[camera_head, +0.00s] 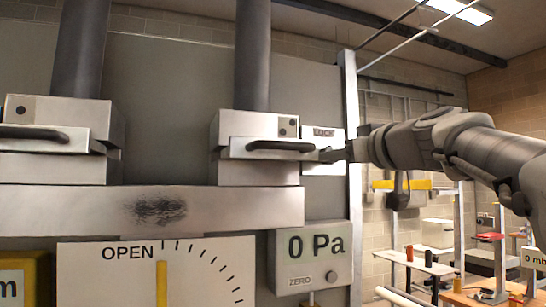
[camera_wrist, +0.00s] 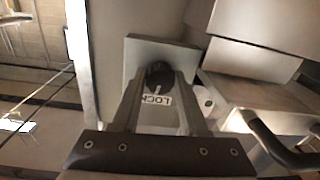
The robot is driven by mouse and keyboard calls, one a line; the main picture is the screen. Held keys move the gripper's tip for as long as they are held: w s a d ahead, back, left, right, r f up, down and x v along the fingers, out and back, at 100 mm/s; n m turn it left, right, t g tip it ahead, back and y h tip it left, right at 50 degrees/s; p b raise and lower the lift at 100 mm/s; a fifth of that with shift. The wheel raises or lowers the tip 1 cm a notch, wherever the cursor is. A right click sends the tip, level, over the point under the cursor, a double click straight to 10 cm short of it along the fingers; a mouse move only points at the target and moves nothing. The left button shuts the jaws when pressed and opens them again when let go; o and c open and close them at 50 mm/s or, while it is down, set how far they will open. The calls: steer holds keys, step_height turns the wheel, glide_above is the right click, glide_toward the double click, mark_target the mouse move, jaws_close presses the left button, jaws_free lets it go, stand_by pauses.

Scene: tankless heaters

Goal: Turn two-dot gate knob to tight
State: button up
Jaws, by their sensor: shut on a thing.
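The two-dot gate (camera_head: 230,128) is a pale metal box with two dark dots, a dark bar handle (camera_head: 280,146) and a grey duct rising above it. Right of it is a small pale plate (camera_head: 322,168) marked LOCK. In the wrist view a round dark knob (camera_wrist: 158,72) with a pale pointer mark sits on this plate (camera_wrist: 143,52), beside the LOCK label (camera_wrist: 156,99). My gripper (camera_wrist: 160,76) has one finger on each side of the knob and is shut on it. In the head view my gripper (camera_head: 334,155) reaches the plate from the right and hides the knob.
A one-dot gate (camera_head: 55,112) with its own handle (camera_head: 45,133) is at the left. Below are an OPEN dial (camera_head: 205,270) with a yellow pointer (camera_head: 161,283) and a 0 Pa gauge (camera_head: 312,260). A metal post (camera_head: 351,110) stands just right of the plate.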

jaws_close()
steer(key=shift+m, duration=0.3)
steer(key=m, duration=2)
steer(key=shift+s+a+r+t+h, duration=0.1)
steer(key=shift+a+r+t+h, duration=0.1)
steer(key=shift+t+h, duration=0.2)
steer(key=shift+m+p, duration=0.3)
steer(key=o, duration=0.9)
jaws_free()
